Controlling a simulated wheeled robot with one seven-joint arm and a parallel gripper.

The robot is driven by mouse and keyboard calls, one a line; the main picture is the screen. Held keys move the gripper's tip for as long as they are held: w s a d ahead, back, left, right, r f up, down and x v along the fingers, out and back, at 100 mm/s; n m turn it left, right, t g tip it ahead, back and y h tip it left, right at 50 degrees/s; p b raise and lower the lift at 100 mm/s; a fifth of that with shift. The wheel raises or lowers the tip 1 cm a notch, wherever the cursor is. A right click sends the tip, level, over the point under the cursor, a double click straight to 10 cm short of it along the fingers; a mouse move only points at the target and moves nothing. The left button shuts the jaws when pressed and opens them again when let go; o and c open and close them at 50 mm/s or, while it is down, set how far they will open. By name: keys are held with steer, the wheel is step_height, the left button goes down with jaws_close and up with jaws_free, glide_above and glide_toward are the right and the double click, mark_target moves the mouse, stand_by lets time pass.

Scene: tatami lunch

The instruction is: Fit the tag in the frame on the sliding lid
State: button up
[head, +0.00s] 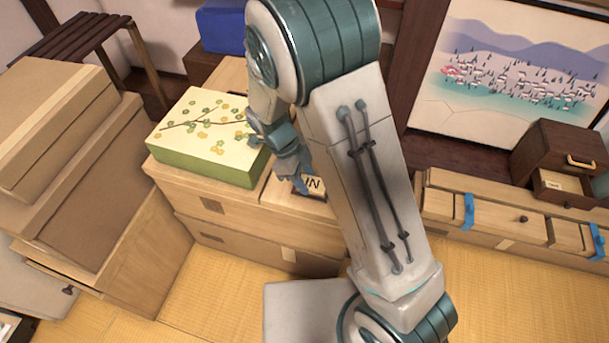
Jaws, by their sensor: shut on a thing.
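My gripper (300,178) points down over the right part of a low wooden box (264,217), just right of a flower-patterned box. It is shut on the tag (313,184), a small pale piece with black marks, partly hidden by the fingers and my arm. A dark edge shows around the tag, perhaps the frame; I cannot tell whether the tag sits in it or above it. The pale wooden top under the gripper (281,193) looks like the sliding lid; my arm hides its right side.
The green-sided flower-patterned box (205,172) stands close left of my gripper. Stacked cartons (75,190) fill the left. A low drawer cabinet (490,217) with blue straps and a small dark chest (560,160) stand right. Tatami floor (225,295) is clear in front.

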steer(key=o, duration=1)
steer(key=shift+o, duration=0.2)
steer(key=p+v, duration=0.3)
steer(key=v, duration=1.1)
steer(key=s+d+r+n+t+y+p, duration=0.1)
steer(key=s+d+r+n+p, duration=0.3)
steer(key=r, duration=0.5)
steer(key=s+d+r+n+t+y+p, duration=0.1)
steer(key=s+d+r+n+t+p, duration=0.1)
steer(key=s+d+r+n+p, duration=0.3)
steer(key=s+d+r+n+t+y+p, duration=0.1)
steer(key=s+d+r+n+p, duration=0.4)
steer(key=r, duration=1)
steer(key=d+n+y+p, duration=0.1)
steer(key=d+n+p, duration=0.2)
steer(key=n+p, duration=0.2)
steer(key=shift+n+p, duration=0.3)
steer(key=shift+n, duration=1.1)
